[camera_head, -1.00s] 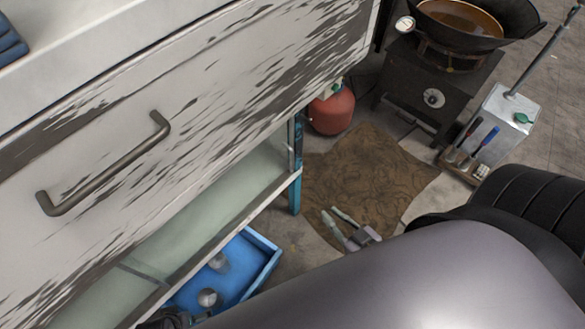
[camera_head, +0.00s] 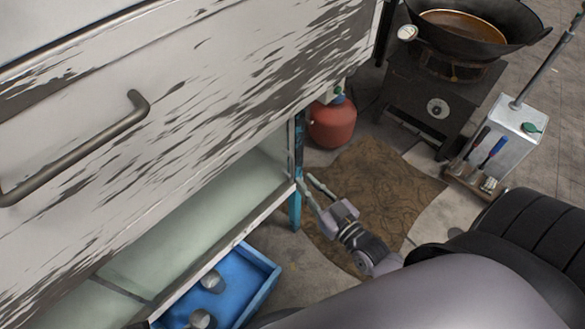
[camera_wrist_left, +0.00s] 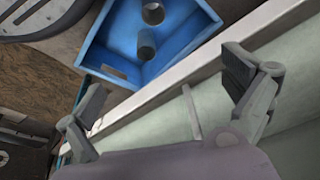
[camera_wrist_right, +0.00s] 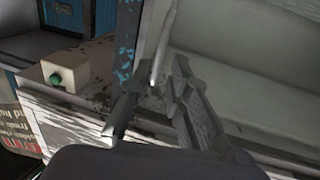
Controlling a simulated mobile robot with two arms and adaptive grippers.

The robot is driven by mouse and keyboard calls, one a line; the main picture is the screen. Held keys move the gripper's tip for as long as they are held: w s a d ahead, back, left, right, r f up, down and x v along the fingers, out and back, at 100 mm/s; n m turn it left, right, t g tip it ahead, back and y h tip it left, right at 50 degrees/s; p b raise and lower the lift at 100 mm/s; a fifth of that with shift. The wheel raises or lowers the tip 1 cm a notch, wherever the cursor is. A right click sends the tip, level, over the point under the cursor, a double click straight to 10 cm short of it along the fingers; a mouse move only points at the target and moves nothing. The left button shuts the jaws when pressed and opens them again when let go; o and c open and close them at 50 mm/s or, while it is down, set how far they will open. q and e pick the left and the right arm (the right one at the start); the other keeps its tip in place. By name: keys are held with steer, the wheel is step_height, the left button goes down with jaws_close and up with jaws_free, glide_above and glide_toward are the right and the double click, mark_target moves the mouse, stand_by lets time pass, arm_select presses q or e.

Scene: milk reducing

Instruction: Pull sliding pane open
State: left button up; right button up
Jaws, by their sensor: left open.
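The sliding pane is pale green glass (camera_head: 205,225) below the scratched white cabinet front. A thin strip (camera_head: 122,290) crosses the glass at lower left, and it also shows in the left wrist view (camera_wrist_left: 191,112). My right gripper (camera_head: 306,184) is at the right end of the glass, close to the blue post (camera_head: 297,160). Its fingers are apart. In the right wrist view the right gripper (camera_wrist_right: 155,85) has a pale upright edge between its fingertips; contact is unclear. My left gripper (camera_wrist_left: 160,95) is open over the rail and glass; the head view does not show it.
A blue tray (camera_head: 262,272) holding metal cups lies below the rail. A grey bar handle (camera_head: 75,155) sticks out from the cabinet front. A red gas bottle (camera_head: 332,122), a stove with a wok (camera_head: 470,45) and a brown mat (camera_head: 385,185) are at the right.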

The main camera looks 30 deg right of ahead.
mark_target(293, 169)
arm_select(q)
steer(key=v, duration=0.3)
steer(key=shift+w+r+b, duration=0.1)
steer(key=shift+r+b, duration=0.25)
steer(key=shift+b, duration=0.05)
arm_select(e)
steer(key=w, duration=0.4)
steer(key=w+a, duration=0.1)
steer(key=w, duration=0.2)
steer(key=shift+c, duration=0.4)
jaws_close()
